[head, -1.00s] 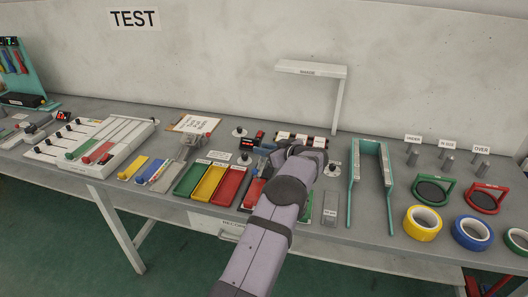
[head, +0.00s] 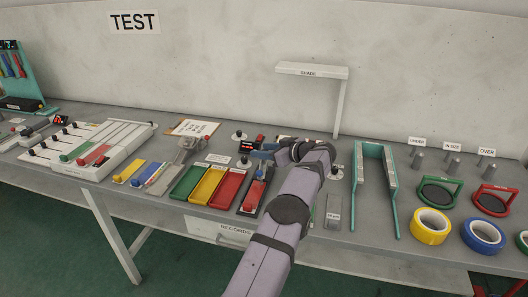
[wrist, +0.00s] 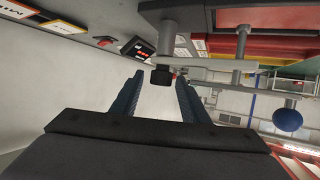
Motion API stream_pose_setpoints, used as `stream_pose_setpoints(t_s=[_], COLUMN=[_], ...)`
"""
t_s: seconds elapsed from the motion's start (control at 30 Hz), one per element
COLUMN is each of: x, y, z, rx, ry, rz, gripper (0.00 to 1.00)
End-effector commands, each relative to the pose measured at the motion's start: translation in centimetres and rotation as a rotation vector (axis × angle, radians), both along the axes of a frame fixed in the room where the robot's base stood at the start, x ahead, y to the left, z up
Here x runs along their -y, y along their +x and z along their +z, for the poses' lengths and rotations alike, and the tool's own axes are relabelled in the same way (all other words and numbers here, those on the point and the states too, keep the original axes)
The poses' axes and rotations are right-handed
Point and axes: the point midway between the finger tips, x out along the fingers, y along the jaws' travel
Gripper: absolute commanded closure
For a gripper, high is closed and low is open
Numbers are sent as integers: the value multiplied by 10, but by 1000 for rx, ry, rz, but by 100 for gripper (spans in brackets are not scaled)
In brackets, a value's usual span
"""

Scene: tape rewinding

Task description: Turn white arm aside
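A flat white bar labelled SHADE (head: 312,71) sticks out to the left from the top of a white post (head: 340,108) behind the bench. It is the only clearly white arm-like thing in the head view; I cannot tell if another lies hidden behind my wrist. My gripper (head: 262,151) is low over the bench, below and left of this bar, pointing left and apart from it. In the wrist view my gripper's (wrist: 157,78) two blue fingers stand apart with a pale surface showing between them. A dark knob on a grey rod (wrist: 162,75) shows beside the fingertips.
A small red display (head: 258,145) stands just behind my fingers. Green, yellow and red trays (head: 207,186) lie left of my arm. A teal frame (head: 358,185) stands to the right, with tape rolls (head: 431,227) beyond. In the wrist view a blue ball (wrist: 288,120) is at right.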

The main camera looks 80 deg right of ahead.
Motion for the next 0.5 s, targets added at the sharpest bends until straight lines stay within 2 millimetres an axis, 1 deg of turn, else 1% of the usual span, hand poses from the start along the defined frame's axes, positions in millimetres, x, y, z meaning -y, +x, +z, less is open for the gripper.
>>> stream_pose_setpoints(t_s=[0.27, 0.37, 0.5], x=[-2, -5, -12], y=[-3, -10, -24], z=[-1, 2, 7], rx=[-1, 0, -1], ry=[2, 1, 1], rz=[0, 0, -2], gripper=[59, 59, 59])
